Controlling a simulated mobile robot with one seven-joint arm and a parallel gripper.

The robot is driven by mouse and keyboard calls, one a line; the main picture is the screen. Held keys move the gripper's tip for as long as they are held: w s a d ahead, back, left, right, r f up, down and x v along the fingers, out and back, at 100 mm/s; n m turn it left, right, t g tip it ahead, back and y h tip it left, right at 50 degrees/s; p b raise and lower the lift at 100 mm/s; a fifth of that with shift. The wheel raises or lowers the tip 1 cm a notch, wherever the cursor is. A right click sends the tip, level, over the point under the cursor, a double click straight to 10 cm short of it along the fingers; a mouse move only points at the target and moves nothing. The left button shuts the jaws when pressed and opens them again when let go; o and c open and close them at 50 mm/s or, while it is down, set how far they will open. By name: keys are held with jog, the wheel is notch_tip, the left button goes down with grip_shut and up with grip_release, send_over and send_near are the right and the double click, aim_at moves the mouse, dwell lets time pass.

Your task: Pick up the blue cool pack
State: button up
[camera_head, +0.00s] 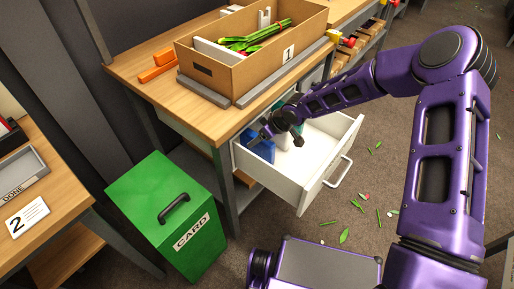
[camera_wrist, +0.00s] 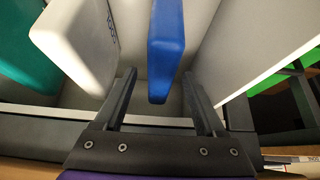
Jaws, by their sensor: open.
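The blue cool pack (camera_head: 259,147) stands on edge in an open white drawer (camera_head: 310,182), near the drawer's left end. In the wrist view the blue cool pack (camera_wrist: 166,50) is a slim upright slab in the gap between the two fingers. My gripper (camera_head: 268,132) is above the pack in the drawer; in the wrist view my gripper (camera_wrist: 160,95) has its fingers spread wide, one on each side of the pack. A gap shows on both sides, so neither finger appears to touch it.
A white pack (camera_wrist: 85,40) and a teal pack (camera_wrist: 22,50) stand left of the blue one in the wrist view. The drawer's white wall (camera_wrist: 245,45) is close on the right. A cardboard box (camera_head: 225,75) sits on the table above; a green bin (camera_head: 150,205) stands left.

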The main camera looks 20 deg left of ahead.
jog(key=shift+x, duration=0.85)
grip_shut()
